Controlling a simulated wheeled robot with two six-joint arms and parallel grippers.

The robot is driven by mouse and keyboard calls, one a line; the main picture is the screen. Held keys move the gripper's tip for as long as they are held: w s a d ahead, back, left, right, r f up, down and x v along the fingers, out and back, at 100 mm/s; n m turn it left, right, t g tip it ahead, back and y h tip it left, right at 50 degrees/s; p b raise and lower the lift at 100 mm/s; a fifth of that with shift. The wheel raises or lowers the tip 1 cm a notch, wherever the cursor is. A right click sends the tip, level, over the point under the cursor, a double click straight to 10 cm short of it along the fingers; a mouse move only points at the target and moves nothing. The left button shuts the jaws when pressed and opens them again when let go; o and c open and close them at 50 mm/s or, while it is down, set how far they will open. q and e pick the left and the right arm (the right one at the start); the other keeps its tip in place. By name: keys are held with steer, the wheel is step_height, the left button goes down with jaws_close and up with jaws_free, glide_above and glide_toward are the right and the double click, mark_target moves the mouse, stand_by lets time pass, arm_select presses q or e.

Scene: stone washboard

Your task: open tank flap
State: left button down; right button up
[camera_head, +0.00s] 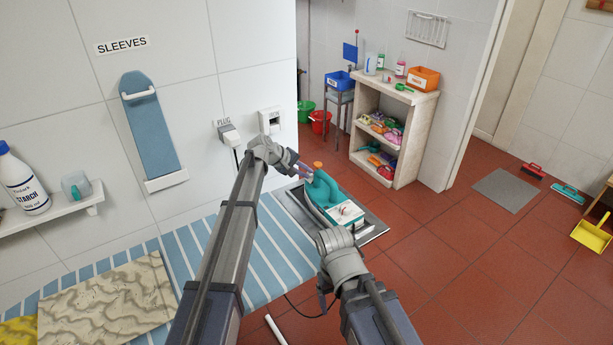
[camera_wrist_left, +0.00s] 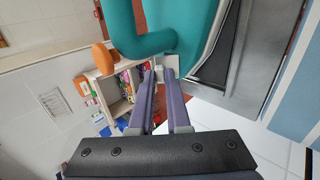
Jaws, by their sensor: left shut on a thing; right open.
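A teal steam iron (camera_head: 320,191) with an orange knob (camera_head: 317,165) and a white lower part sits on a dark metal rest (camera_head: 373,226) on the striped board. My left gripper (camera_head: 303,172) is at the iron's far upper end. In the left wrist view, its two purple fingers (camera_wrist_left: 164,76) are nearly together on a small pale flap (camera_wrist_left: 183,70) beside the teal body (camera_wrist_left: 190,22). How far the flap is turned cannot be told. My right gripper (camera_head: 322,303) is open, low in front of the iron, mostly hidden by its own wrist.
The blue-striped board (camera_head: 262,262) runs along the tiled wall, with a stone-patterned slab (camera_head: 105,303) at its left. A plug (camera_head: 229,134) and an iron switch (camera_head: 270,120) are on the wall. A shelf (camera_head: 395,130) with bottles and bins stands behind. The red floor at right is mostly clear.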

arm_select(q)
steer(key=t+h+b, duration=0.1)
steer(key=h+b, duration=0.1)
steer(key=b, duration=0.3)
steer(key=s+a+f+t+h+b, duration=0.1)
steer(key=t+h+b, duration=0.1)
steer(key=b, duration=0.3)
steer(key=s+a+f+t+h+b, duration=0.1)
steer(key=t+h+b, duration=0.1)
steer(key=b, duration=0.3)
steer(key=shift+a+f+h+b, duration=0.2)
steer(key=shift+h+b, duration=0.2)
steer(key=shift+r+t+h+b, duration=0.15)
steer(key=shift+t+h+b, duration=0.2)
steer(key=shift+b, duration=0.5)
steer(key=c, duration=0.9)
jaws_free()
steer(key=shift+v, duration=3.9)
